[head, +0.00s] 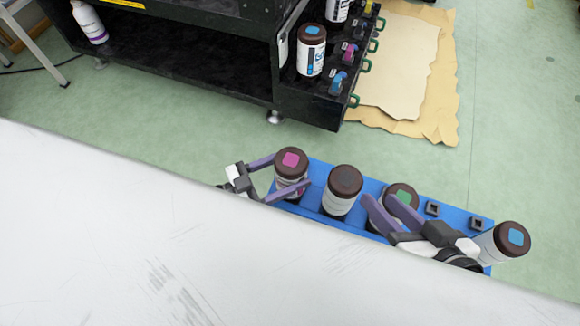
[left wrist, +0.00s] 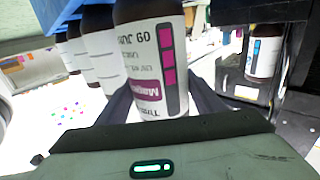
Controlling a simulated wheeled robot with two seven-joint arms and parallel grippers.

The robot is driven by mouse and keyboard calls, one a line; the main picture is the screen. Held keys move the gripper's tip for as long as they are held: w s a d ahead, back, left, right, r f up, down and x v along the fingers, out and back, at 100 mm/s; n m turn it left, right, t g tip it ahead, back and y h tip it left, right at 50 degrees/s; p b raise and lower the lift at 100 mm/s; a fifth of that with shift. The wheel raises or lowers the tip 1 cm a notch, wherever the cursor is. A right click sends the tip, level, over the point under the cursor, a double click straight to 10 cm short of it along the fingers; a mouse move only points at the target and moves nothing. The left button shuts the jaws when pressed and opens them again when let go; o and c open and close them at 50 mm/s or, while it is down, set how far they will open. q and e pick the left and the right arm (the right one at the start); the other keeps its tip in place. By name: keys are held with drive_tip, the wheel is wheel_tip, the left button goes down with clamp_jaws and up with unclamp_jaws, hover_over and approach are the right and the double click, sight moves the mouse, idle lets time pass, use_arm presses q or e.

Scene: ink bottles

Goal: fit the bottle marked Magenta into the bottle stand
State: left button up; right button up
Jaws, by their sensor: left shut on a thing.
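The Magenta bottle (head: 291,161), with a brown cap and a magenta square, is upright at the left end of the blue bottle stand (head: 315,168). My left gripper (head: 292,175) is shut on it, fingers on both sides. Its Magenta label shows upside down in the left wrist view (left wrist: 150,62), where part of the stand (left wrist: 50,14) shows top left. Its base is hidden in the head view, so I cannot tell whether it is seated. My right gripper (head: 378,198) has its fingers apart in front of the green-marked bottle (head: 403,192), which they partly hide.
A plain brown-capped bottle (head: 344,184) stands in the stand's middle. A cyan-marked bottle (head: 510,240) leans at the right end. A white surface (head: 180,240) fills the foreground. A black cart (head: 200,60) with more bottles stands behind, with clear green floor between.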

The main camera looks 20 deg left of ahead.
use_arm(q)
drive_tip(key=shift+f, duration=0.15)
use_arm(e)
drive_tip(key=f, duration=0.3)
drive_tip(key=shift+s+f, duration=0.15)
drive_tip(key=shift+s, duration=0.15)
use_arm(q)
drive_tip(key=o, duration=1.5)
drive_tip(key=shift+f, duration=0.15)
drive_tip(key=v, duration=0.3)
drive_tip(key=p+v, duration=0.1)
drive_tip(key=v, duration=0.3)
drive_tip(key=p+v, duration=0.1)
drive_tip(key=v, duration=0.2)
drive_tip(key=shift+s+a+r, duration=0.1)
drive_tip(key=shift+r, duration=0.3)
use_arm(e)
drive_tip(key=r, duration=0.3)
drive_tip(key=shift+w+r+g, duration=0.1)
drive_tip(key=shift+w+g, duration=0.1)
drive_tip(key=shift+g, duration=0.1)
